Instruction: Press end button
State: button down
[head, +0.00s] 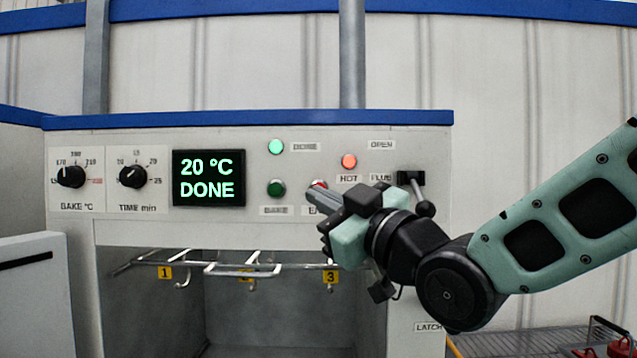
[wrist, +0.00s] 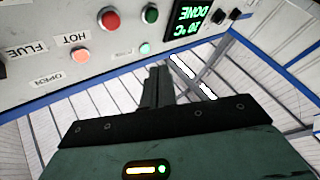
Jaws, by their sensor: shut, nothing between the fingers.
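The end button is a red button (head: 319,184) on the panel, right of the dark green bake button (head: 276,188). Its label is mostly hidden behind my gripper; only an "E" shows. The red button (wrist: 109,20) is fully seen in the wrist view, which is turned upside down. My gripper (head: 308,197) is shut and empty, its fingertips just in front of the panel and overlapping the button's lower edge in the head view. In the wrist view the fingertips (wrist: 158,72) appear apart from the button. The display (head: 208,178) reads 20 °C DONE.
The green done lamp (head: 276,147) and the orange-red hot lamp (head: 349,161) look lit. The flue lever (head: 420,192) sticks out right of my gripper. Bake and time knobs (head: 133,176) are at left. Below is an open chamber with a hook rack (head: 245,268) numbered by yellow tags.

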jog(key=shift+w, duration=0.1)
jog(key=w+p, duration=0.2)
jog(key=w, duration=0.6)
jog(key=shift+w+d, duration=0.15)
jog(key=shift+w, duration=0.2)
jog(key=shift+w+f, duration=0.1)
dwell(2.0)
jog(key=shift+w, duration=0.3)
jog(key=shift+w+b, duration=0.45)
dwell(0.7)
jog(key=shift+s+b, duration=0.75)
jog(key=shift+s, duration=0.1)
